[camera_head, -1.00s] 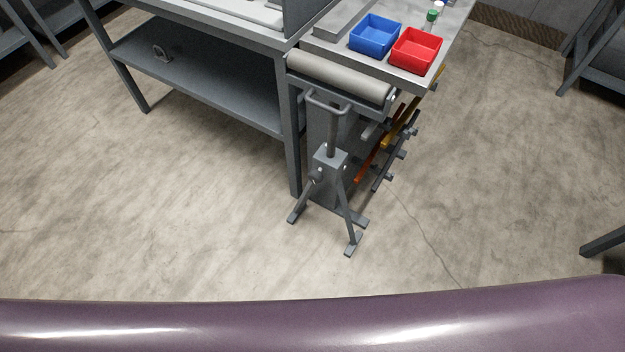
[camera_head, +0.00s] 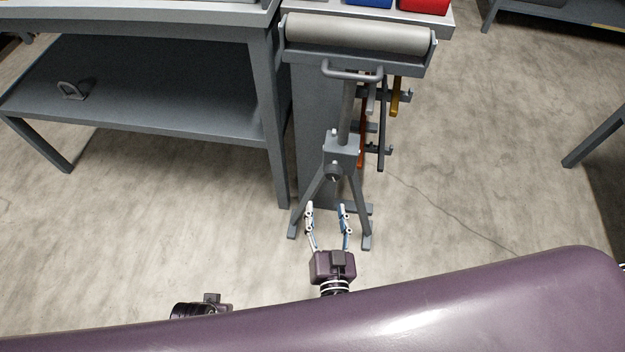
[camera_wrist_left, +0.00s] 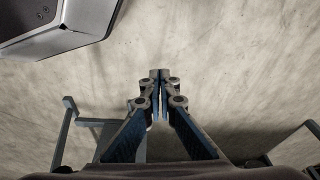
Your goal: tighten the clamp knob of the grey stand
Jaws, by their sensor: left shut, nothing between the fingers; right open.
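The grey stand (camera_head: 343,110) stands on splayed feet beside the bench, with a long roller (camera_head: 355,34) on top and a bar handle under it. A clamp block (camera_head: 342,147) sits on its post, and a dark round clamp knob (camera_head: 333,172) is on the block's near side. My right gripper (camera_head: 327,208) is open and empty, fingers pointing toward the stand, just below the knob in the picture and apart from it. My left gripper shows only partly at the lower left; its fingers (camera_wrist_left: 160,76) are shut and empty in the left wrist view, over bare floor.
The workbench (camera_head: 150,22) with a lower shelf (camera_head: 150,90) stands left of the stand. Several coloured bars hang on a rack (camera_head: 383,140) just right of the post. Blue (camera_head: 368,2) and red (camera_head: 425,5) bins sit above. The floor in front is clear.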

